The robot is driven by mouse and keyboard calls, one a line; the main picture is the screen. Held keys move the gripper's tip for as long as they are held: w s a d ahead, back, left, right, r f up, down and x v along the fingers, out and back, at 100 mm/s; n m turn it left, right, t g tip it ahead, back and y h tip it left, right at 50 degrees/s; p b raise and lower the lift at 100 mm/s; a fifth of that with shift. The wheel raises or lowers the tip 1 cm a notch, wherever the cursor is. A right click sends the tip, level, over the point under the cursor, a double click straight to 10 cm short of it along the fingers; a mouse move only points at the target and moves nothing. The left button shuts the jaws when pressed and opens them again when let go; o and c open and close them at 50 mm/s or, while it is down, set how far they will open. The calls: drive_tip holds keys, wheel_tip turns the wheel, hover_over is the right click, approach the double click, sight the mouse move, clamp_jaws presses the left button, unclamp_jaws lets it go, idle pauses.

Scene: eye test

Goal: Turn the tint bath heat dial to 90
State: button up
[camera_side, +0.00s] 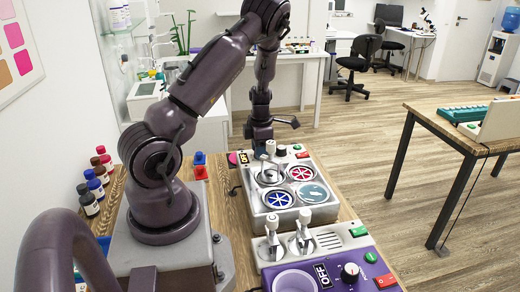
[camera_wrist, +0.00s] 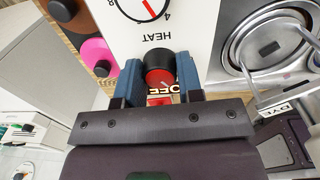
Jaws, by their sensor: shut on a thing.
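In the wrist view, my gripper (camera_wrist: 160,66) has its two blue fingers closed on either side of a black knob with a red face (camera_wrist: 158,78). Beside it on the pale panel is the word HEAT, upside down, and a round dial face (camera_wrist: 128,8) with a red pointer line, partly cut off by the frame's top. A 4 and an 8 show on its scale. Lit OFF letters (camera_wrist: 178,89) lie partly hidden behind the knob and gripper. In the side view, my gripper (camera_side: 261,150) is down at the back panel of the metal bath unit (camera_side: 258,213); its hold is hidden there.
The bath unit has several round wells and a red switch (camera_side: 303,154). A purple-panelled unit (camera_side: 340,272) with its own knob stands in front. Bottles (camera_side: 90,205) line the left edge. A second table (camera_side: 470,145) stands at right, across open floor.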

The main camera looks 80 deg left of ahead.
drive_tip(key=m, duration=0.5)
drive_tip(key=shift+m, duration=0.3)
drive_tip(key=m, duration=0.4)
drive_tip(key=shift+s+m, duration=0.1)
drive_tip(key=shift+m, duration=0.3)
drive_tip(key=o, duration=0.9)
drive_tip(key=shift+o, duration=0.2)
wheel_tip(320, 180, up, 13)
drive_tip(key=shift+s+d, duration=0.15)
drive_tip(key=shift+s, duration=0.05)
